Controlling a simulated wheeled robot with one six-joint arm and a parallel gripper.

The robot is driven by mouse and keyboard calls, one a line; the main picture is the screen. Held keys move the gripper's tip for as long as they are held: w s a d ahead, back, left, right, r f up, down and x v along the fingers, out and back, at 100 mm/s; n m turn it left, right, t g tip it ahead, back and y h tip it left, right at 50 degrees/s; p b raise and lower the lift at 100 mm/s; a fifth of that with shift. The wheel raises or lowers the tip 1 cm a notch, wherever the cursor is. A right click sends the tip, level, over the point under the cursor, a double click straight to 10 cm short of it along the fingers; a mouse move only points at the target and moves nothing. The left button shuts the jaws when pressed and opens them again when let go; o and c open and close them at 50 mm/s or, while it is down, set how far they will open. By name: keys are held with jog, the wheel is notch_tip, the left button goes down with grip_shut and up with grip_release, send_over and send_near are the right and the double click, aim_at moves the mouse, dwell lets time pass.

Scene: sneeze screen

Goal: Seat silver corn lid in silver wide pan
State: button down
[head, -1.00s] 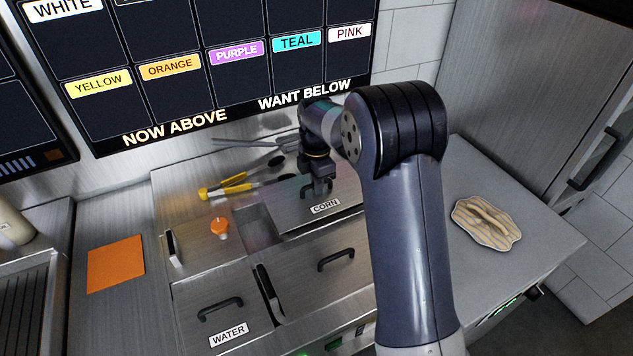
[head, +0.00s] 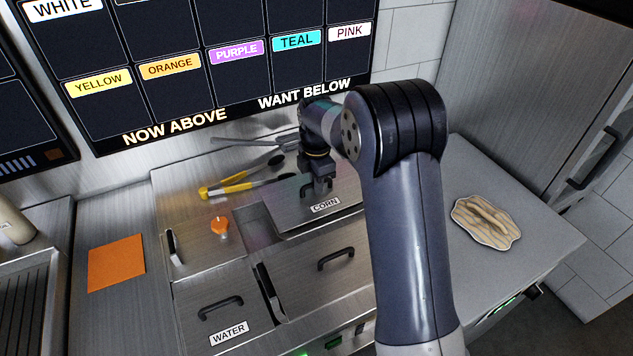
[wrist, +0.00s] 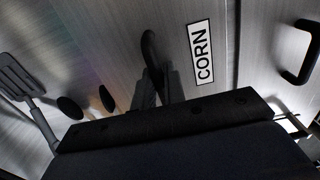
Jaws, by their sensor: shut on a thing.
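The silver corn lid (head: 290,222) is a flat metal plate with a dark handle and a white CORN label. It lies over the back of the steel counter unit, partly hidden by my arm. My gripper (head: 308,190) is shut on the lid's handle from above. In the wrist view my gripper's fingers (wrist: 158,90) meet at the dark handle, beside the CORN label on the lid (wrist: 215,85). The silver wide pan cannot be clearly told apart; an open recess (head: 258,235) shows along the lid's left edge. I cannot tell whether the lid is seated.
A silver lid with a handle (head: 325,275) and the WATER lid (head: 205,300) lie in front. Yellow-handled tongs (head: 235,187) lie behind. An orange sheet (head: 116,262) and a striped cloth (head: 486,222) lie on either side.

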jog(key=shift+f+b, duration=0.55)
jog(key=shift+f, duration=0.75)
dwell(4.5)
jog(key=c, duration=1.4)
grip_release()
jog(key=shift+r+p, duration=2.45)
jog(key=shift+r, duration=1.05)
